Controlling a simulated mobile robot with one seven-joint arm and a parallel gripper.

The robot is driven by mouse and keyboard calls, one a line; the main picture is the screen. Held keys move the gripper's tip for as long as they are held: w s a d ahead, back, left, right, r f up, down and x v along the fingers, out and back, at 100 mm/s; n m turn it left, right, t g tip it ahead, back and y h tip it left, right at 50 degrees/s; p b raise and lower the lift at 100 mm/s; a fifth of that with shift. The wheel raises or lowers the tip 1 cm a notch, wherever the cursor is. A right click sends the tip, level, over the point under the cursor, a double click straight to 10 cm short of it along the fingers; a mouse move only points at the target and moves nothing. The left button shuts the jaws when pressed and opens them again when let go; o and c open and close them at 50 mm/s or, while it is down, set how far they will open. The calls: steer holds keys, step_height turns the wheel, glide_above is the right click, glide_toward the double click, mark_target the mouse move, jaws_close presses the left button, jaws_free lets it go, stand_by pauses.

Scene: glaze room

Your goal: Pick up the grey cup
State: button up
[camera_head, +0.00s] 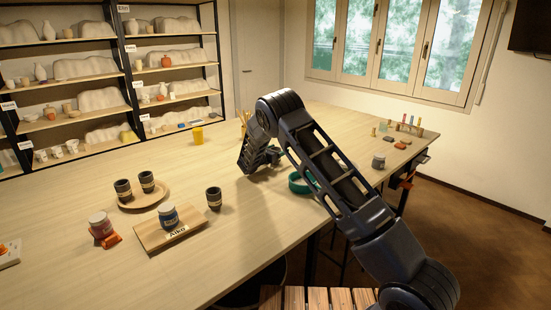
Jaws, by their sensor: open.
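Three dark grey cups with a tan lower band are in view, and I cannot tell which one the task means. Two cups, the left one (123,190) and the right one (147,182), stand upright on a round wooden plate (132,206). A third grey cup (214,198) stands upright on the bare table, right of the plate. My gripper (273,157) is above the table, right of and beyond this third cup and apart from it. Its jaws are small and partly hidden by my arm, but they are open, with nothing seen between them.
A blue jar (168,216) stands on a wooden board (184,237) with a name label, near the cups. A white-lidded jar (100,225) stands by an orange piece (111,241). A green ring (300,183) lies behind my arm. A yellow cup (197,136) is farther back.

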steer(key=shift+w, duration=0.1)
steer(key=shift+c, duration=0.5)
steer(key=c, duration=1)
steer(key=shift+c, duration=0.2)
step_height(320, 180, up, 18)
